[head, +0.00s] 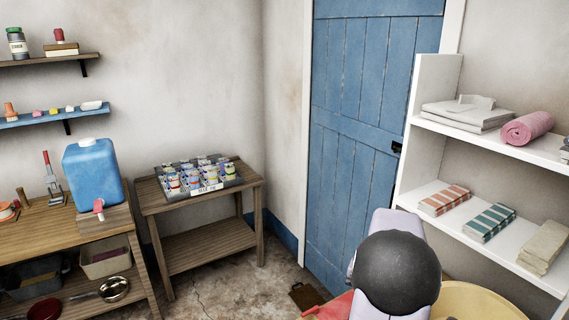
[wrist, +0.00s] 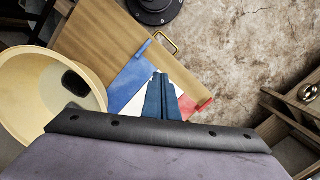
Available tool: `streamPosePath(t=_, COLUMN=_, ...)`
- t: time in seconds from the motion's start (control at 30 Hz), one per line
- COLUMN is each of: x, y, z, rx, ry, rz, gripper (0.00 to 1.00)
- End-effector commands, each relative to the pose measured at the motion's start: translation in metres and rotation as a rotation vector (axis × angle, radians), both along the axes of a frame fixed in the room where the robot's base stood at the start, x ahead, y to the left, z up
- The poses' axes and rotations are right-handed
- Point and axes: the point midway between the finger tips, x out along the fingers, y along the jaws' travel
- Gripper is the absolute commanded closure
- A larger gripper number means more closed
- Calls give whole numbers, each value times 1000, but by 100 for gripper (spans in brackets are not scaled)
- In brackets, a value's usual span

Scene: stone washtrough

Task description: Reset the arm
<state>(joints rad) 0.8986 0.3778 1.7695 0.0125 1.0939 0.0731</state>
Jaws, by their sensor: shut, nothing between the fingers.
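My gripper (wrist: 159,77) shows in the wrist view as two dark blue fingers lying side by side, shut with nothing between them. It points toward a wooden board or tabletop (wrist: 103,38) with blue, white and red flat areas around the fingers. I cannot tell whether the fingertips touch anything. In the head view only rounded links of my arm show at the bottom, right of centre; the gripper itself is hidden there.
A cream basin (wrist: 22,100) stands left of my gripper; its yellowish rim (head: 490,296) shows at the head view's lower right. White shelves (head: 432,85) with cloths stand right, a blue door (head: 345,100) behind. A side table (head: 205,198) bears a tray of jars. Stone floor (wrist: 240,50) is open.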

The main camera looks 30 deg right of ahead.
Motion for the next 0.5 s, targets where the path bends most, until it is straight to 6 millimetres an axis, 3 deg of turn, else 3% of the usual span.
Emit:
streamPosePath(t=0.03, x=14, y=31, z=1, rx=-6, ry=-4, rz=87, gripper=100)
streamPosePath(t=0.2, x=36, y=124, z=-4, rx=-27, ry=-25, rz=354, gripper=100)
streamPosePath(t=0.4, x=24, y=221, z=-15, rx=-43, ry=-54, rz=652, gripper=100)
streamPosePath(t=0.5, x=9, y=256, z=-21, rx=-48, ry=-68, rz=775, gripper=100)
